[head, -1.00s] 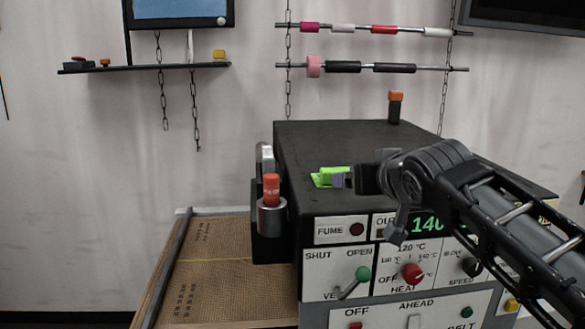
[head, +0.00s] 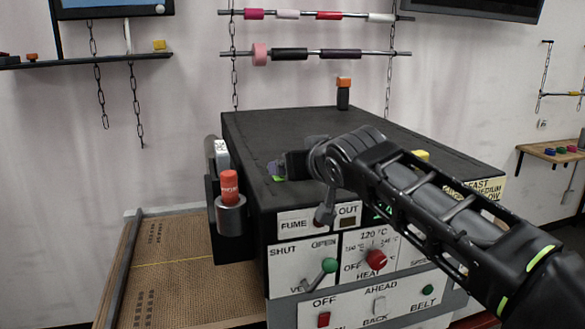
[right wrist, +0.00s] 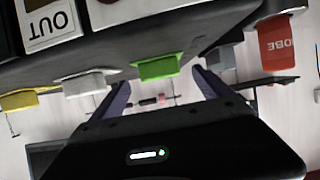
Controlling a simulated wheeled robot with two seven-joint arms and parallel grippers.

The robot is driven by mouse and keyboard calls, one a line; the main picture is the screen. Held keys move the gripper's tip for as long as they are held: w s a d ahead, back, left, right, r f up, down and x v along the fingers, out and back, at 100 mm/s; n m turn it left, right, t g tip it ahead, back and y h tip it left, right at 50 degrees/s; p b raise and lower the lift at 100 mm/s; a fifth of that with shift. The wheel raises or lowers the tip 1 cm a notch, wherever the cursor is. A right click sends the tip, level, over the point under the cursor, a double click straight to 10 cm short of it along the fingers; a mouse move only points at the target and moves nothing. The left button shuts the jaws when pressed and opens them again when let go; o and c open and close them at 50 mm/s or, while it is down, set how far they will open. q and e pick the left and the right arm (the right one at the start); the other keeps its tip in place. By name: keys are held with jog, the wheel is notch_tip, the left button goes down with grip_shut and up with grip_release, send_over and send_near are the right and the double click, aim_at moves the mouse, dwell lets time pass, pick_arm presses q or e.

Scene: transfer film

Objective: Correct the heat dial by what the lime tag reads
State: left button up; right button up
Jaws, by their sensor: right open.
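The red heat dial (head: 376,259) is on the white front panel of the black machine, below a "120 °C" mark. Its exact setting is too small to read. The lime tag (head: 279,178) is at the machine's top, mostly hidden by my right gripper (head: 278,170). No writing on the tag is readable. My left gripper is not in view.
My right arm covers most of the green display (head: 380,211). A green-knobbed vent lever (head: 329,266) is left of the dial. A red-topped cylinder (head: 229,187) stands in a holder at the machine's left.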

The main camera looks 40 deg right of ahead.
jog(key=shift+w+d+p, duration=0.1)
jog(key=shift+w+p, duration=0.2)
jog(key=p+x, duration=0.1)
jog(key=x, duration=0.2)
jog(key=shift+w+d+f+p, duration=0.1)
jog(key=shift+w+d+p, duration=0.05)
jog(key=shift+w+p, duration=0.15)
jog(key=shift+w+d+f, duration=0.15)
jog(key=shift+w+f, duration=0.1)
jog(key=shift+w, duration=0.15)
jog(key=shift+c, duration=0.3)
jog(key=c, duration=1.5)
jog(key=shift+r, duration=0.1)
